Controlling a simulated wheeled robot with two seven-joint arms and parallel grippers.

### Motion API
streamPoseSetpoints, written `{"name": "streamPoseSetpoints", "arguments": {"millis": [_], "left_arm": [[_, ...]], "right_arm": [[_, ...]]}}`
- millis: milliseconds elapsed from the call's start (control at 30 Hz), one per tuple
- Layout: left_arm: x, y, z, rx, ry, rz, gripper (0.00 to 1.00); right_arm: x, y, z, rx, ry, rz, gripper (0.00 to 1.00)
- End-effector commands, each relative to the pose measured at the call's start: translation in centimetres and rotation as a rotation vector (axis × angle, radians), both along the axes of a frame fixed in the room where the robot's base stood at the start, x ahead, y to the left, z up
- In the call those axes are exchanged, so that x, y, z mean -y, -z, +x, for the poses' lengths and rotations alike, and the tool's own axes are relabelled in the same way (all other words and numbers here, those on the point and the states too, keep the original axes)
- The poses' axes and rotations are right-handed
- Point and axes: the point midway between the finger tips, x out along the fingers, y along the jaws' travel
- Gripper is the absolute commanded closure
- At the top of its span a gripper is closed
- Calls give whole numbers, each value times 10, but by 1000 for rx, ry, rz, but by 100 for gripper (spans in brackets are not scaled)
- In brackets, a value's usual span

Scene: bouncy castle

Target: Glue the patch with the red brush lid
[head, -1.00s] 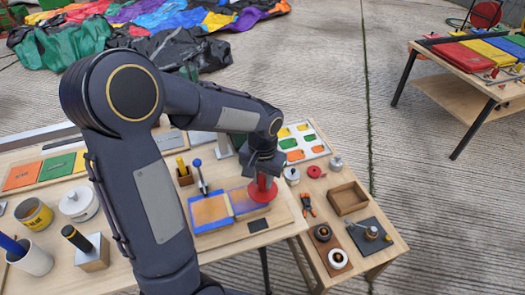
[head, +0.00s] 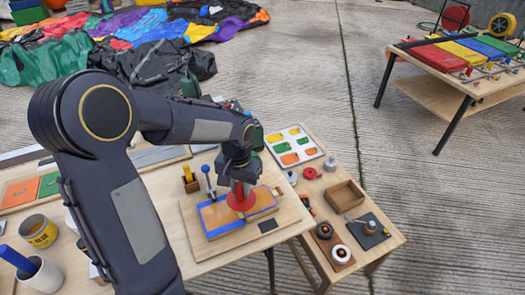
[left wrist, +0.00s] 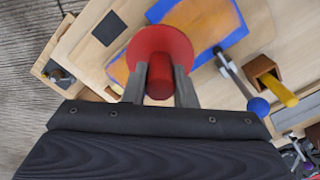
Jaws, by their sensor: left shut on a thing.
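The red brush lid (head: 241,198) is a round red disc with a red knob on top. My left gripper (head: 238,178) is shut on the knob from above. In the left wrist view the lid (left wrist: 160,48) sits between the two fingers. The disc is over the middle of the blue patch area (head: 214,231), which has orange (head: 215,213) on both sides of the lid. Whether the disc's underside touches the surface is hidden. My right gripper is not in view.
The patch lies on a wooden board (head: 255,240). The yellow-labelled glue pot (head: 39,232) is at left. A small side table (head: 375,252) with a wooden tray (head: 345,195) stands at right.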

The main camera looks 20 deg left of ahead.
Motion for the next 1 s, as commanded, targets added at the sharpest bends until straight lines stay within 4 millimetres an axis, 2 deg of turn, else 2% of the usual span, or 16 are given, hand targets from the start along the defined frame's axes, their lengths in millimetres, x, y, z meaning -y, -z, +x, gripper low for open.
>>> {"name": "streamPoseSetpoints", "arguments": {"millis": [33, 600, 733, 1000], "left_arm": [[0, -22, 3, 12, 1, -1, 100], [-2, -71, 7, 8, 2, -1, 100], [-3, -76, 7, 8, 2, -1, 100], [-3, -76, 8, 8, 2, -1, 100]], "right_arm": [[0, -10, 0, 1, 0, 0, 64], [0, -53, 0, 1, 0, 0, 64], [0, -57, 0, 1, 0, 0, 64], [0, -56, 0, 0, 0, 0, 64]]}}
